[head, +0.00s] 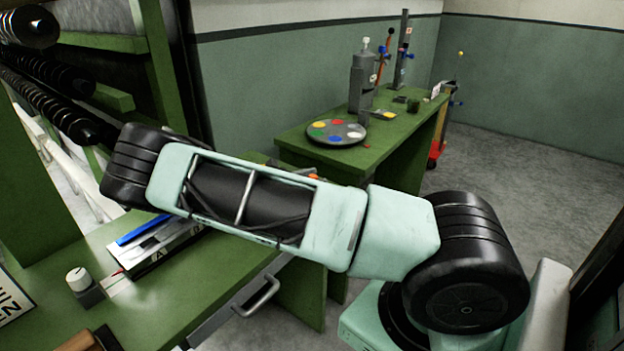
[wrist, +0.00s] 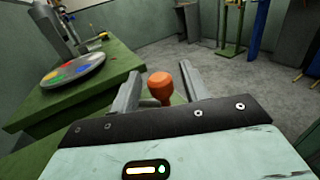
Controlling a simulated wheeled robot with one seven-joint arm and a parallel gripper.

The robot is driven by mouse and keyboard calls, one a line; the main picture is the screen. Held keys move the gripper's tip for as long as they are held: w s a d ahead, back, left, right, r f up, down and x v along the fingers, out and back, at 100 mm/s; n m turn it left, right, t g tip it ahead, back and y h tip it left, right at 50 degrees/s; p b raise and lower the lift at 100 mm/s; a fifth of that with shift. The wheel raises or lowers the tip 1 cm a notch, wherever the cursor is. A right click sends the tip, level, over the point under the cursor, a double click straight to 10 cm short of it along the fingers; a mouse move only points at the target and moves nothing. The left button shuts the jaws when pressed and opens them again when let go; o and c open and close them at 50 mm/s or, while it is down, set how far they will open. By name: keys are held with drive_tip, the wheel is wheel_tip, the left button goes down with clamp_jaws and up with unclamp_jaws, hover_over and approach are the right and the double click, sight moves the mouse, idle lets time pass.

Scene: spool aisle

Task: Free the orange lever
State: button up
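An orange rounded knob (wrist: 160,84), which looks like the top of the orange lever, stands between the fingers of my gripper (wrist: 159,73) in the wrist view. A finger is on each side of it, with a narrow gap showing on both sides, so the gripper looks open around it. The lever's lower part and mount are hidden behind the gripper body. In the head view only a small orange bit (head: 313,176) shows above my arm. My arm hides the gripper there.
A green bench (head: 405,128) carries a disc with coloured spots (head: 338,132), which also shows in the wrist view (wrist: 73,70), and a grey bottle-like device (head: 362,82). A nearer green bench (head: 200,285) holds a white-knobbed box (head: 80,281). Open grey floor (head: 530,195) lies right.

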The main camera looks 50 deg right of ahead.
wheel_tip(320, 180, up, 10)
drive_tip(key=shift+b, duration=0.4)
idle(0.3)
